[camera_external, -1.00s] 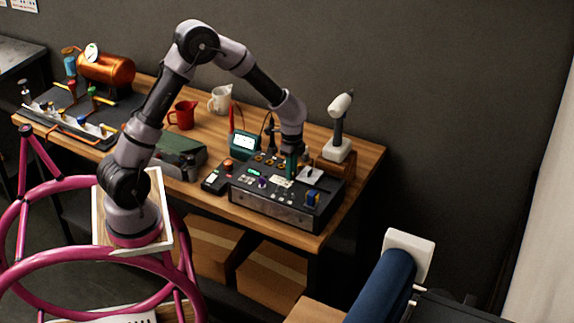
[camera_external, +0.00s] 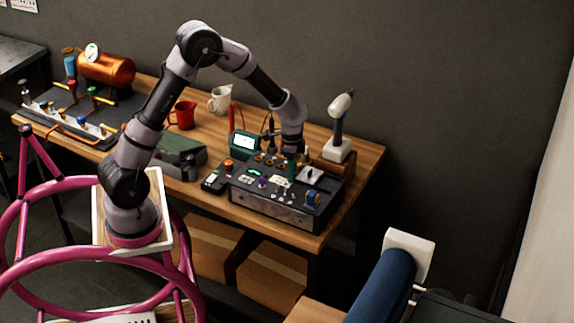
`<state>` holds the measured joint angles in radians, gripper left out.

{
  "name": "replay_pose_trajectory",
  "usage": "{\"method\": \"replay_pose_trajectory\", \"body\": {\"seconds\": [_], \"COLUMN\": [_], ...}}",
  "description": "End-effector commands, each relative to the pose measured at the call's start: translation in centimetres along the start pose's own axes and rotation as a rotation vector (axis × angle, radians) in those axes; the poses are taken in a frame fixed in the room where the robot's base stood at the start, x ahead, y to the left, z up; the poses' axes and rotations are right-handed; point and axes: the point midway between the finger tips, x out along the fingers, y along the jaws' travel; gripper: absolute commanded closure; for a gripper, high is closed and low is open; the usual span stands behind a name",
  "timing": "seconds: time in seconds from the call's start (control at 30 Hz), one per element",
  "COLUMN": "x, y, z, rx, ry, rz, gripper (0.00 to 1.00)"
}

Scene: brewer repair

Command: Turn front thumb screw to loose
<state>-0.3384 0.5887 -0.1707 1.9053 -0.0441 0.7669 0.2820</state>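The black device box (camera_external: 272,208) with a grey front plate stands near the front right of the wooden table. Its top carries several small knobs, posts and lit green markings. I cannot tell which small part is the front thumb screw. My gripper (camera_external: 291,173) points down over the middle of the box's top, with a green finger showing. The finger gap is too small to make out, and whether the tip touches a part of the panel cannot be told. My wrist hides some of the panel's back.
A white-headed tool on a white base (camera_external: 337,150) stands behind right. A green case (camera_external: 179,152) lies left.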

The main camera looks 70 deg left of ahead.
Motion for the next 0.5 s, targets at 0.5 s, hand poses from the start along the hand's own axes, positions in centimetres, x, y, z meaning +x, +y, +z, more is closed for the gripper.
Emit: {"method": "replay_pose_trajectory", "body": {"seconds": [0.5], "x": [-4.5], "y": [-0.1], "z": [-0.1], "rx": [-0.001], "ry": [0.004], "rz": [-0.003], "gripper": [0.48]}}
